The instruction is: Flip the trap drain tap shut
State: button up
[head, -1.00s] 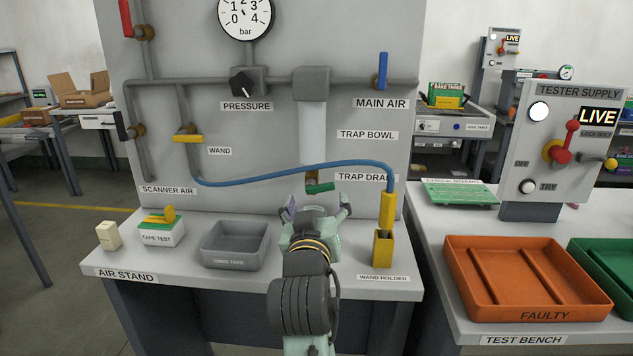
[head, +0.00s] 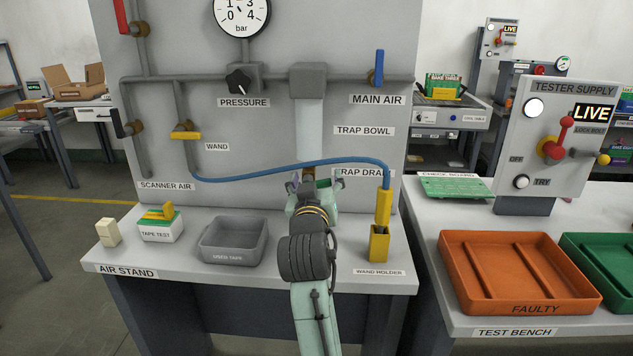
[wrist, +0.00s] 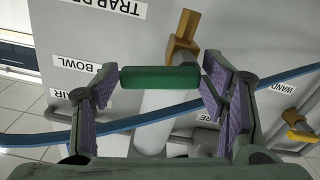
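The trap drain tap has a green handle (wrist: 160,77) on a brass stem (wrist: 184,36), seen in the wrist view. In the head view my gripper hides the handle, and a bit of the brass (head: 309,172) shows below the trap bowl (head: 311,135). My gripper (wrist: 160,82) is open, with one purple-padded finger at each end of the green handle. It also shows in the head view (head: 313,184), right at the tap. The fingertips are very close to the handle's ends; I cannot tell if they touch.
A blue hose (head: 270,172) runs across the panel just by my gripper, down to the yellow wand in its holder (head: 379,244). A grey tray (head: 234,258) and the tape test box (head: 160,231) stand on the bench to the left.

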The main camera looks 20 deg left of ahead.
jog(key=c, duration=0.8)
jog(key=shift+w+d+f+m, duration=0.1)
jog(key=shift+f+m, duration=0.05)
jog(key=shift+m, duration=0.6)
jog(key=shift+d+f+m, duration=0.1)
jog(key=shift+f+m, duration=0.05)
jog(key=shift+m, duration=0.6)
jog(key=shift+c, duration=0.2)
jog(key=o, duration=0.9)
jog(key=shift+o, duration=0.9)
jog(key=v, duration=0.7)
jog(key=shift+s, duration=0.3)
